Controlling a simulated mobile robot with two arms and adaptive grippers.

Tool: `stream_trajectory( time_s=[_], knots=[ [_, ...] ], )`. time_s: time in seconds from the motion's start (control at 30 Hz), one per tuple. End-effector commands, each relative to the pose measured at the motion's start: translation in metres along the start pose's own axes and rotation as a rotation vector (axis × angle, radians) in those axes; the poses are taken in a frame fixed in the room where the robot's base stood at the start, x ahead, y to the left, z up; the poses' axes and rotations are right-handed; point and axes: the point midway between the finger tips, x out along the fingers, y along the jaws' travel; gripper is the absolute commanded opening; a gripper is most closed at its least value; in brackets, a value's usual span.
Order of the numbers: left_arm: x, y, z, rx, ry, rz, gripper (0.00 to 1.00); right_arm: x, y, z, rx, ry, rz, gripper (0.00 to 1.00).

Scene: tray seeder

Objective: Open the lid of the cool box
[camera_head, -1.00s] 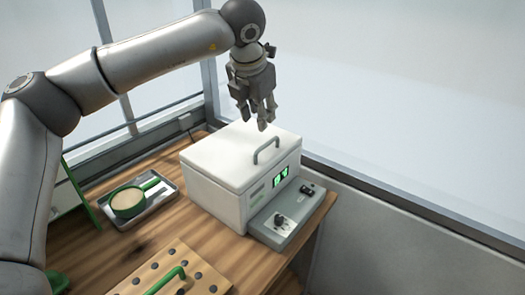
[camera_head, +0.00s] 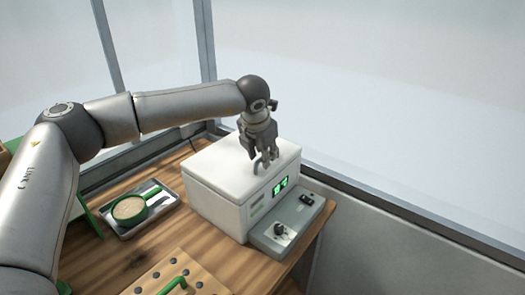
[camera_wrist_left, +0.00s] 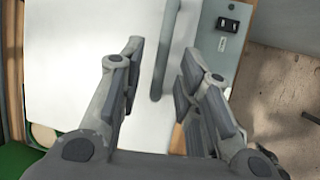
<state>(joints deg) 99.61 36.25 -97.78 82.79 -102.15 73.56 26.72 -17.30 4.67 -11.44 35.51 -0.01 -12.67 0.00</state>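The cool box (camera_head: 222,208) is a white box on the wooden table, with a green-lit display on its front. Its white lid (camera_head: 215,170) lies shut on top and fills much of the left wrist view (camera_wrist_left: 70,60). A grey bar handle (camera_wrist_left: 163,50) stands on the lid; in the head view my gripper partly hides it. My left gripper (camera_head: 263,165) is above the lid, right at the handle. In the left wrist view my left gripper (camera_wrist_left: 160,68) is open, its fingers apart on either side of the handle, with gaps visible. My right gripper is in neither view.
A grey control panel (camera_head: 290,228) with a knob and switch adjoins the box front. Left of the box, a metal tray (camera_head: 112,220) holds a green-handled round sieve or pan (camera_head: 130,209). A wooden board with holes (camera_head: 205,280) lies nearer. A window ledge runs behind.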

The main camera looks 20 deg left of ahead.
Motion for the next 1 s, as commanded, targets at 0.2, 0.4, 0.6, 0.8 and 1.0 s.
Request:
stream_trajectory(
  time_s=[0.2,0.4,0.6,0.8,1.0],
  knots=[
    [0.0,0.0,0.0,0.0,0.0,0.0,0.29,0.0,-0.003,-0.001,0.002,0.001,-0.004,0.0],
    [0.0,0.0,0.0,0.0,0.001,0.0,0.04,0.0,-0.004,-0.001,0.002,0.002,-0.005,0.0],
    [0.0,0.0,0.0,0.0,0.001,0.0,0.0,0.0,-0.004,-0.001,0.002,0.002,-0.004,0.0],
    [-0.001,0.001,0.0,-0.001,0.0,-0.002,0.0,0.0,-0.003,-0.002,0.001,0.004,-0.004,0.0],
    [-0.01,0.01,0.0,-0.019,0.0,-0.039,0.0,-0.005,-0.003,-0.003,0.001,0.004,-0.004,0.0]
  ],
)
